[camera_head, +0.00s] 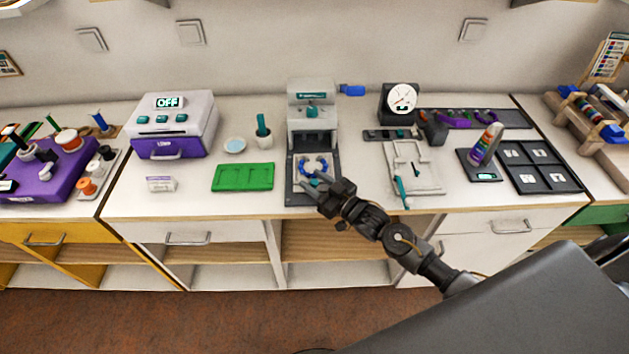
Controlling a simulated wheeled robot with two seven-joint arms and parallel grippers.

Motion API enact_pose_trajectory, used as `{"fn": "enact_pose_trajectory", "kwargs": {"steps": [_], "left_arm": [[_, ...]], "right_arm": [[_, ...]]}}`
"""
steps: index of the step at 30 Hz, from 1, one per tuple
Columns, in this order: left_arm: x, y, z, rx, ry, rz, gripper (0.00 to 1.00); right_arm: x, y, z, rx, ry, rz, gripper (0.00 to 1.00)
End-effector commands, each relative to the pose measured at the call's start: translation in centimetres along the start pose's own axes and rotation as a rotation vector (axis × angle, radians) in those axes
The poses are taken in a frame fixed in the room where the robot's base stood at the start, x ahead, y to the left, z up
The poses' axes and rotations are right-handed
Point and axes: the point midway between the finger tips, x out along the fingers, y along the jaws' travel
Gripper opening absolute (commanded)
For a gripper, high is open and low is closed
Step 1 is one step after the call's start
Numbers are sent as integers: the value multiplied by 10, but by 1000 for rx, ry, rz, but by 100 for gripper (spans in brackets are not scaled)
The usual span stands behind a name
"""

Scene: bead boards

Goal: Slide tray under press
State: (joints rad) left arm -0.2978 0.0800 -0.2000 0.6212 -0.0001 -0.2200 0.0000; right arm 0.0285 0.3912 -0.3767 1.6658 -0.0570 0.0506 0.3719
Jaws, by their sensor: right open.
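The press (312,112) is a grey-white machine with a teal part, standing at the back middle of the counter. The tray (296,196) is a grey plate that lies in front of the press, on its dark base, with a ring of blue beads (315,163) on it. My right gripper (316,188) is open at the tray's front edge and hides its front right corner. I cannot tell whether the fingers touch the tray. My left gripper is out of view.
A green tray (243,177) lies left of the press, near a pale dish (235,146). A purple and white oven (175,125) stands further left. A pale board (412,166) and a white dial (402,98) are to the right.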

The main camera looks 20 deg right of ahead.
Motion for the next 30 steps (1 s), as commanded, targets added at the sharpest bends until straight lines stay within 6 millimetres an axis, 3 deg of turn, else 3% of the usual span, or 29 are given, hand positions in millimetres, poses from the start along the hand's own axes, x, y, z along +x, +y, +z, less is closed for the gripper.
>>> {"fn": "enact_pose_trajectory", "kwargs": {"steps": [15, 21, 28, 30], "left_arm": [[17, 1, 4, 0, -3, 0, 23], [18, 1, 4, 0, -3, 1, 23], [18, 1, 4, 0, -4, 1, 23], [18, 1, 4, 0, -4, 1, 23]], "right_arm": [[-91, 1, 3, 0, -4, 1, 42], [-103, 1, 1, 0, -1, 1, 42], [-104, 1, 0, 0, 0, 1, 42], [-104, 1, 0, 0, -1, 1, 35]]}}
